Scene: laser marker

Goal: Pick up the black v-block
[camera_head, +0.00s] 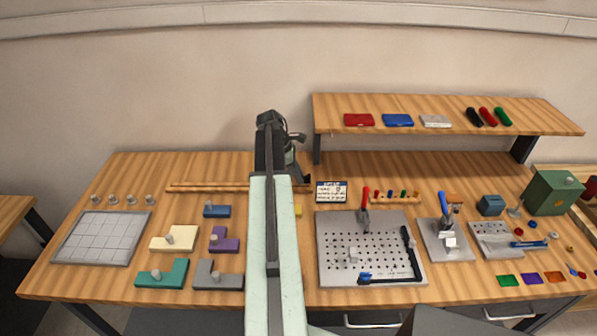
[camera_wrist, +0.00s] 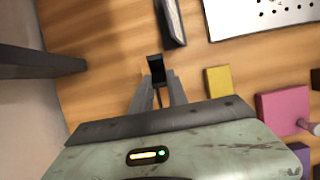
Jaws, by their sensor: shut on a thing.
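The black v-block (camera_wrist: 155,66) is small and dark, with a notched top, and shows at the fingertips in the wrist view. My gripper (camera_wrist: 158,82) is shut on it, with one grey finger on each side. The lower part of the block is hidden between the fingers. I cannot tell whether it touches the wooden table or hangs just above it. In the head view my arm covers this spot, and I cannot make out the block or the fingertips there.
A yellow block (camera_wrist: 218,82) and a pink piece (camera_wrist: 283,108) lie right of my gripper in the wrist view. A small sign (camera_head: 331,192) and a perforated metal plate (camera_head: 335,275) are close by. A raised wooden shelf (camera_head: 450,118) spans the back right.

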